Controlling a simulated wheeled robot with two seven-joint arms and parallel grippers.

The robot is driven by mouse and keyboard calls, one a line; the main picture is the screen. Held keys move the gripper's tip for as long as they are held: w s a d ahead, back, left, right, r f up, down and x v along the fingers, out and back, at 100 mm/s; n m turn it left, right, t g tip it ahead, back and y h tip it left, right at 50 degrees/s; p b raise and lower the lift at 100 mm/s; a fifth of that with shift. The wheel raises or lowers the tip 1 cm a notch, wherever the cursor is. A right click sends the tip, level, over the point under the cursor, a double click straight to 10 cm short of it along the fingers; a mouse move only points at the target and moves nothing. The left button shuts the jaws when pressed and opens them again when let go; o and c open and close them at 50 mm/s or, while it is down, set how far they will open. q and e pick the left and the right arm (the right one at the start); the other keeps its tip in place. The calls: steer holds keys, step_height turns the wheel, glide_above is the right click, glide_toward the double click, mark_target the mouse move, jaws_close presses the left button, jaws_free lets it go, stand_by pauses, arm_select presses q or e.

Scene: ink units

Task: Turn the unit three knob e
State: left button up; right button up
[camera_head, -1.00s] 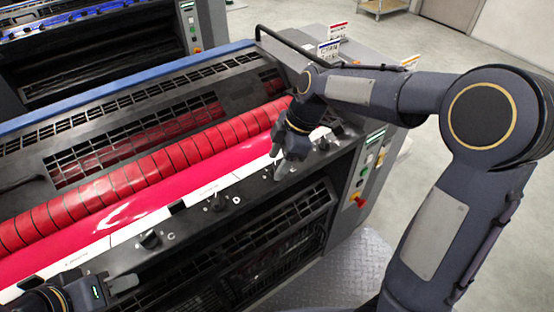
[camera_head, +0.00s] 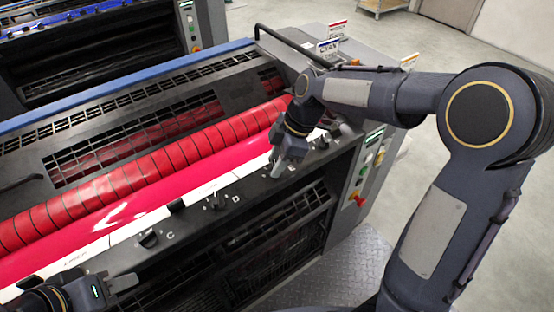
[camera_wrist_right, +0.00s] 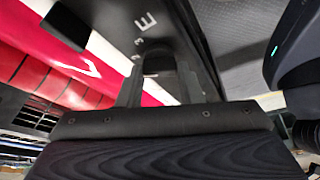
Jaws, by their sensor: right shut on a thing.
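Knob e (camera_wrist_right: 158,63) is a dark knob below the white letter E in the right wrist view, on the dark rail of the press unit with the pink-red ink. My right gripper (camera_wrist_right: 160,85) has its fingers on both sides of the knob, shut on it. In the head view my right gripper (camera_head: 277,168) points down onto the rail and hides the knob. My left gripper (camera_head: 122,282) is at the lower left, near the rail's near end and away from knob e; its finger gap is unclear.
Knob C (camera_head: 148,238) and knob D (camera_head: 215,201) sit along the rail (camera_head: 190,220) to the left. Another knob (camera_head: 322,143) is close on the right of my right gripper. A red segmented roller (camera_head: 150,173) runs behind. A button panel (camera_head: 369,160) stands at the unit's right end.

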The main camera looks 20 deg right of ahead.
steer(key=shift+f+m+t+b, duration=0.1)
steer(key=shift+m+t+b, duration=0.2)
steer(key=shift+m+b, duration=0.35)
steer(key=m+t, duration=0.1)
steer(key=m, duration=0.1)
steer(key=shift+m+h, duration=0.3)
steer(key=shift+m, duration=0.05)
steer(key=m, duration=0.2)
steer(key=m+t+h+b, duration=0.1)
steer(key=m, duration=0.2)
steer(key=shift+s+a+t, duration=0.1)
steer(key=shift+t, duration=0.2)
steer(key=shift+m, duration=0.4)
steer(key=o, duration=1)
steer(key=v, duration=0.8)
steer(key=shift+a, duration=0.15)
